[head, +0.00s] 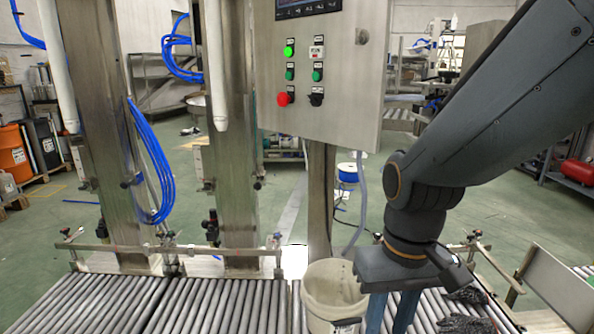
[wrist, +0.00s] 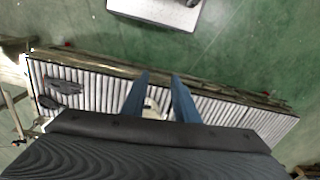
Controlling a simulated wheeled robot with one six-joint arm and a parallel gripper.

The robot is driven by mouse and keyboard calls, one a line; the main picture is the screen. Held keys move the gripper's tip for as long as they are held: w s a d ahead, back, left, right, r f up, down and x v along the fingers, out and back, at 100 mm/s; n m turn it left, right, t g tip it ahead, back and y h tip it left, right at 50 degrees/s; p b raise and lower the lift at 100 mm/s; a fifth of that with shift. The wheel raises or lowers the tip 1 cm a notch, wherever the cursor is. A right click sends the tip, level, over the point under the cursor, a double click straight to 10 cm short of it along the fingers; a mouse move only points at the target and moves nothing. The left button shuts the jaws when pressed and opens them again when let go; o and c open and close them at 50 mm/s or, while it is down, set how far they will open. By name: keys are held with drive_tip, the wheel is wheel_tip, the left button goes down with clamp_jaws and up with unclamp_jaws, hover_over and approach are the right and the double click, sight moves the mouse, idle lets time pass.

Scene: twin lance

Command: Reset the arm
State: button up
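My dark grey arm comes in from the upper right in the head view. My gripper (head: 391,312) points down at its end, over the roller conveyor (head: 215,305), just right of a white bucket (head: 335,289). In the wrist view its two blue fingers (wrist: 159,98) stand apart with a gap between them, and I see nothing held. Part of a whitish object, probably the bucket, shows between and below the fingers. The fingertips are cut off at the bottom of the head view.
A steel control box (head: 322,85) with buttons stands behind the conveyor on a post. Two steel columns (head: 232,150) with blue hoses rise at left. Dark gloves (head: 467,322) lie on the rollers at right, also in the wrist view (wrist: 62,87). A rail edges the conveyor.

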drive_tip(key=d+r+m+p, duration=0.1)
drive_tip(key=d+r+p, duration=0.2)
drive_tip(key=p, duration=0.5)
drive_tip(key=shift+s+d+r, duration=0.25)
drive_tip(key=shift+d+r, duration=0.1)
drive_tip(key=shift+r, duration=0.55)
drive_tip(key=shift+o, duration=0.2)
drive_tip(key=shift+d+r+p, duration=0.35)
drive_tip(key=shift+d+p, duration=0.3)
drive_tip(key=shift+p, duration=0.5)
drive_tip(key=shift+s, duration=0.1)
